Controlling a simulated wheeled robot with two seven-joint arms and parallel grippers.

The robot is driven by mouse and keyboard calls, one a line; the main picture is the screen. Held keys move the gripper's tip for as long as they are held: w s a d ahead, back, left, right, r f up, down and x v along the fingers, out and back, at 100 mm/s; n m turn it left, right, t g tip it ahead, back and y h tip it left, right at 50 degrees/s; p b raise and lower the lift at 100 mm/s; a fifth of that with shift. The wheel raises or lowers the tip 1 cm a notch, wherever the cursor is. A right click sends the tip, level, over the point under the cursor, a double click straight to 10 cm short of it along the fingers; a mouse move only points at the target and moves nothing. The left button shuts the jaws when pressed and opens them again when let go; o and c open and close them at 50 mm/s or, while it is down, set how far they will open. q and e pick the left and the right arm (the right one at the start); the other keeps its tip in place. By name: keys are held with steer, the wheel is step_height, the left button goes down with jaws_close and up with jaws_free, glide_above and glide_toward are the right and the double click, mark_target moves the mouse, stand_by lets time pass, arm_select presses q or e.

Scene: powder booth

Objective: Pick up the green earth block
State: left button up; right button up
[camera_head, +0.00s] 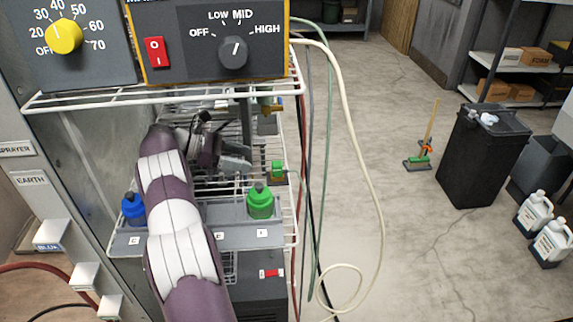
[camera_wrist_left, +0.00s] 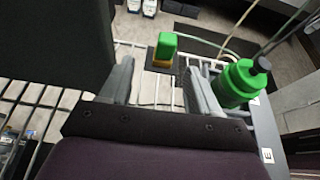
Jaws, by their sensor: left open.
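The green earth block (camera_head: 277,171) is a small upright green piece with a yellow-orange lower part, at the right edge of the wire rack, just behind the green bottle. In the left wrist view the block (camera_wrist_left: 166,46) stands on a dark base beyond the fingertips, roughly between their lines. My left gripper (camera_head: 247,162) is open and empty, pointing right toward the block and a short way from it. Its two grey fingers (camera_wrist_left: 160,85) also show in the wrist view, apart and not touching the block. My right gripper is not in view.
A green bottle (camera_head: 260,201) with a dark cap stands close beside the block, and a blue bottle (camera_head: 133,209) stands farther left. Above is a control panel (camera_head: 222,45) on a white wire shelf. Hoses (camera_head: 329,120) hang right of the rack. A black bin (camera_head: 483,155) stands on the floor.

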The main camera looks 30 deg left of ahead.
mark_target(284, 174)
arm_select(q)
steer(key=shift+w+d+f+g, duration=0.15)
steer(key=shift+w+d+f, duration=0.15)
steer(key=shift+w, duration=0.25)
steer(key=shift+w+d+f+g, duration=0.2)
steer(key=shift+w+d, duration=0.2)
steer(key=shift+w, duration=0.15)
steer(key=d, duration=0.1)
steer(key=d+p, duration=0.1)
steer(key=d, duration=0.1)
steer(key=shift+w+d+f+p, duration=0.25)
steer(key=shift+d+f+p, duration=0.05)
steer(key=p+x, duration=0.2)
steer(key=x, duration=0.4)
steer(key=shift+w+a, duration=0.1)
steer(key=shift+w, duration=0.1)
steer(key=shift+f, duration=0.1)
steer(key=c, duration=0.4)
steer(key=shift+w, duration=0.1)
steer(key=c, duration=0.5)
steer(key=shift+c, duration=0.2)
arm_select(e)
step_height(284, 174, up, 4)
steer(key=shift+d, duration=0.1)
